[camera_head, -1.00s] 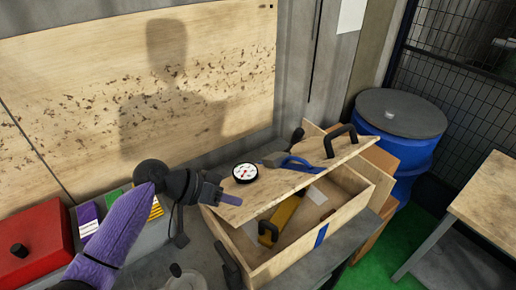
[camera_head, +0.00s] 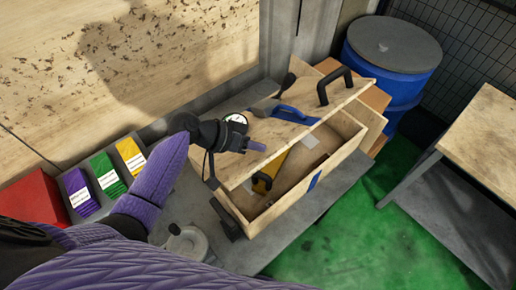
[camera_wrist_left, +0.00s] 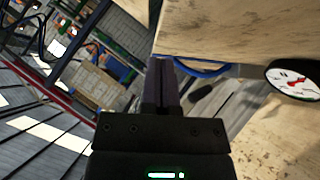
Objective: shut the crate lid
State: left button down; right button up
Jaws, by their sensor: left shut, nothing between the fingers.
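The wooden crate (camera_head: 318,183) sits on the grey bench with its top partly uncovered. Its wooden lid (camera_head: 330,104) lies tilted over the back part, with a black handle (camera_head: 334,86) near its right end. A gap along the front shows the inside and a yellow object (camera_head: 264,182). My left gripper (camera_head: 262,147) is shut and empty, pointing right, over the lid's left part; contact cannot be told. In the left wrist view its shut fingers (camera_wrist_left: 165,85) are beside a wooden surface. My right gripper is not in view.
Coloured boxes (camera_head: 107,174) and a red box (camera_head: 36,198) stand left. A blue drum (camera_head: 398,88) and a wooden table (camera_head: 482,135) stand right, above green floor.

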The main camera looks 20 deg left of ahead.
pick_arm(q)
jog(key=shift+s+d+f, duration=0.3)
jog(key=shift+f, duration=0.5)
